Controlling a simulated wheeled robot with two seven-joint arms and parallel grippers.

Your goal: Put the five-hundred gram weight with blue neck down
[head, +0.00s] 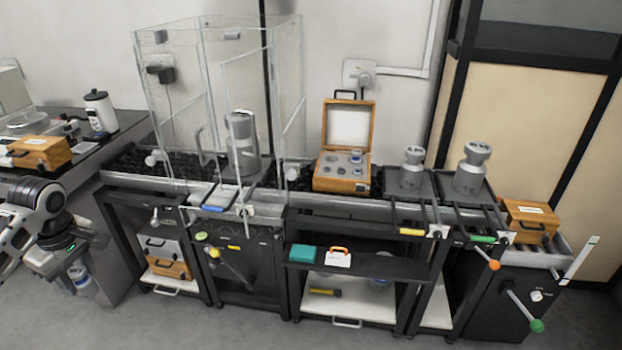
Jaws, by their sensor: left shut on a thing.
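My left gripper (70,265) is low at the left edge of the head view, in front of the dark side table. It is shut on a small silver weight (80,280) with a bluish band near its top, which hangs below the fingers above the floor. The weight is partly hidden by the gripper, and its marking is too small to read. An open wooden weight box (343,186) stands on the bench, with small silver weights and some bluish parts in its tray. My right gripper is not in view.
A glass enclosure (180,90) around a large weight (242,145) stands left of the box. Two large weights (411,170) (470,172) stand on the right platforms. A wooden case (40,152) and a white flask (101,112) occupy the side table (85,165).

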